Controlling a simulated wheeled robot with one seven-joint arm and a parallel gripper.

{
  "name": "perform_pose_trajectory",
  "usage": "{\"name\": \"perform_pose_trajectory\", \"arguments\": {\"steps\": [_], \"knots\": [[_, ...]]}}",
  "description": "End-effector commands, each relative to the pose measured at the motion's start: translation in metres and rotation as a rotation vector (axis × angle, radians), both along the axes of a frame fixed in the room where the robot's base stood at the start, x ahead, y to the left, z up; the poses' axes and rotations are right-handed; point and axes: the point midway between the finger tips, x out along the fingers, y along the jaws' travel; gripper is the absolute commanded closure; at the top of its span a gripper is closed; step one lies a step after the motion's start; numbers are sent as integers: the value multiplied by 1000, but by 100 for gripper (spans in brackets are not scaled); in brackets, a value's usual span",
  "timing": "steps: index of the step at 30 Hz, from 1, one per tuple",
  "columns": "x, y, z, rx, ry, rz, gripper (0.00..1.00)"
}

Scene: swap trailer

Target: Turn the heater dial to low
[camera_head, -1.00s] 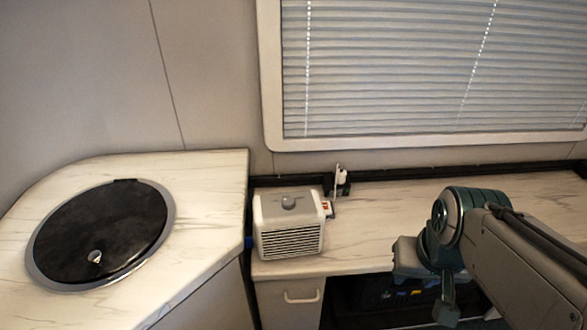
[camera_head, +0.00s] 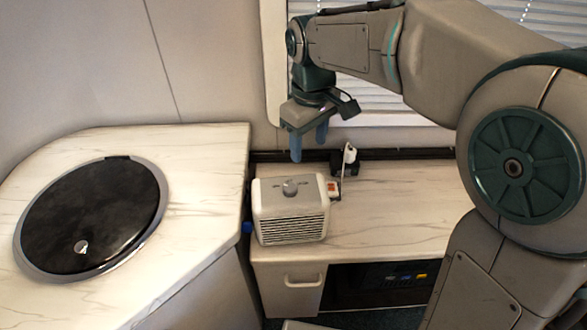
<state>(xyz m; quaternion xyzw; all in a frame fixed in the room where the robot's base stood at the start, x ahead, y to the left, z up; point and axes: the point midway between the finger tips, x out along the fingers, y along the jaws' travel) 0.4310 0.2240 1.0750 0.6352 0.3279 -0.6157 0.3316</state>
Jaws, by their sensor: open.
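The heater (camera_head: 291,228) is a small beige box with a slatted front, standing on the marble-look counter. Its grey round dial (camera_head: 290,187) sits on the top face, with small dark markings around it that are too small to read. My gripper (camera_head: 308,150) hangs above and slightly behind the heater, fingers pointing down. The jaws are open and empty, and they look apart from the dial.
A small white and black item with a red-marked part (camera_head: 333,189) stands right of the heater. A round black lid (camera_head: 91,219) lies in the left counter. A wall and window blinds are behind.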

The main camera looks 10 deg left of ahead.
Motion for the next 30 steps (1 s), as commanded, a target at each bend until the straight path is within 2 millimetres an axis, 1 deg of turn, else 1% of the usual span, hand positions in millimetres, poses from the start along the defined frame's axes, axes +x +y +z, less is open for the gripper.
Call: {"name": "perform_pose_trajectory", "arguments": {"steps": [1,3,6,8,11,14,18,24,27,30], "knots": [[2,16,-1,-3,9,47,46],[3,29,-2,-7,19,93,46],[4,39,-3,-10,26,127,46],[4,42,-7,-11,28,136,46],[3,43,-18,-12,30,139,46],[3,42,-35,-14,32,137,46],[3,41,-66,-14,31,135,46],[3,41,-106,-13,31,135,46],[3,41,-122,-12,30,135,46],[3,41,-132,-11,28,134,46]]}}
